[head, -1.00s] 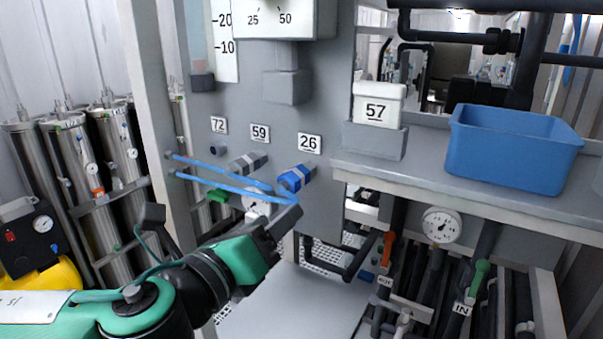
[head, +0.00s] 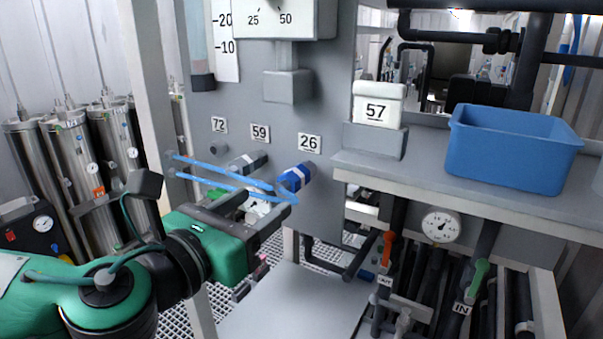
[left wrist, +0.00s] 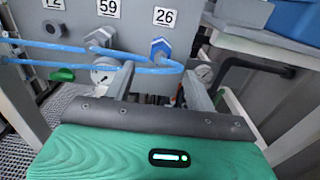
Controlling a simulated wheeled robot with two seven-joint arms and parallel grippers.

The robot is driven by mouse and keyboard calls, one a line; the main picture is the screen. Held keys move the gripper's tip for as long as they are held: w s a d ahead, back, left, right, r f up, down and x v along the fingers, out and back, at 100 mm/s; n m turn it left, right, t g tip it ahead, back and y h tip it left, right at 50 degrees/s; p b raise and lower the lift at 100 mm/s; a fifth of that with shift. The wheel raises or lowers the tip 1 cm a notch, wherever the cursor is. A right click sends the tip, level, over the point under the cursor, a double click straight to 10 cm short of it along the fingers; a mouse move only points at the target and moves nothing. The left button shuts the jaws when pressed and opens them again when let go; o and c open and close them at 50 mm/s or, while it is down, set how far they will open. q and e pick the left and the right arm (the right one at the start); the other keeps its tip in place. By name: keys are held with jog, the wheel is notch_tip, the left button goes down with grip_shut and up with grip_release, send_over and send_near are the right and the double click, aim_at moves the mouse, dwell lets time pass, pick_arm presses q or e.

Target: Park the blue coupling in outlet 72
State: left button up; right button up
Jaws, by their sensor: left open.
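The blue coupling (head: 296,178) sits on the grey panel under the label 26, with a blue hose (head: 225,185) running left from it. It also shows in the left wrist view (left wrist: 160,48), beyond my fingers. Outlet 72 (head: 218,150) is a short grey stub under its label at the panel's left, with nothing on it; it shows in the left wrist view (left wrist: 52,28) too. My left gripper (head: 268,200) is open and empty, just below and in front of the blue coupling, its fingers (left wrist: 158,78) pointing toward the panel. The hose crosses in front of the panel near the fingers.
A grey coupling (head: 248,162) sits at outlet 59, between 72 and 26. A round gauge (left wrist: 104,71) is below it. To the right, a shelf (head: 450,187) carries a blue bin (head: 513,150) and a box marked 57 (head: 378,106). Metal cylinders (head: 80,170) stand left.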

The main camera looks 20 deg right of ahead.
aim_at(280, 191)
pick_arm(q)
jog(key=x, duration=0.7)
jog(key=shift+w+d, duration=0.1)
jog(key=shift+d, duration=0.15)
jog(key=shift+w+d, duration=0.45)
jog(key=shift+d, duration=0.05)
dwell(0.5)
dwell(0.3)
grip_shut()
jog(key=shift+s+a+f, duration=0.1)
dwell(0.3)
